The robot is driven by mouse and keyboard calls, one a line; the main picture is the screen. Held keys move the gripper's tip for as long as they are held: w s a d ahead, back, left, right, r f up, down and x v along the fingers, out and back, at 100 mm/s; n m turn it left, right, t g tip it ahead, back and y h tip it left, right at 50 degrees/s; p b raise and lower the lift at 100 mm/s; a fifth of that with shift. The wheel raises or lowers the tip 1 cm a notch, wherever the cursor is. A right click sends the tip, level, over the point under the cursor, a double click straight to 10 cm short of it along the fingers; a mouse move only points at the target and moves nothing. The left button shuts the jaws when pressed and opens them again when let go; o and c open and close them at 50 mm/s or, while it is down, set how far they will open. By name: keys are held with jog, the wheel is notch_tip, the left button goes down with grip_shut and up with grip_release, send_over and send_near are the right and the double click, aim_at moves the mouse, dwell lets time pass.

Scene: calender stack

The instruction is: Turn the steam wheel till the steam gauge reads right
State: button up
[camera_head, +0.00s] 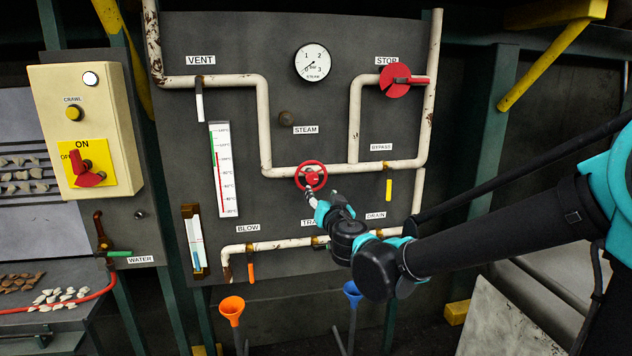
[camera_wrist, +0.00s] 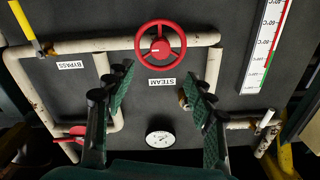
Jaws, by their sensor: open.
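The red steam wheel (camera_head: 312,177) sits on the white pipe below the STEAM label, and it also shows in the wrist view (camera_wrist: 160,45). The round white steam gauge (camera_head: 312,63) is at the top of the dark panel, numbered up to 3. Its needle seems to point to the lower left, near the low end; it is too small to read exactly. The gauge shows upside down in the wrist view (camera_wrist: 160,138). My gripper (camera_wrist: 160,85) is open and empty, its two dark green fingers apart and facing the wheel. In the head view it is just below the wheel; contact cannot be told.
A red STOP valve (camera_head: 396,81) is at the upper right. A yellow BYPASS handle (camera_head: 389,189) hangs right of the wheel. A thermometer (camera_head: 223,170) is on the left. Pipes cross the panel around the wheel. Orange (camera_head: 232,308) and blue (camera_head: 352,291) funnels stand below.

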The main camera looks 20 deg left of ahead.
aim_at(313, 179)
jog(key=x, duration=1.2)
jog(key=shift+w, duration=0.1)
jog(key=c, duration=1.2)
jog(key=shift+o, duration=0.2)
jog(key=shift+n, duration=0.3)
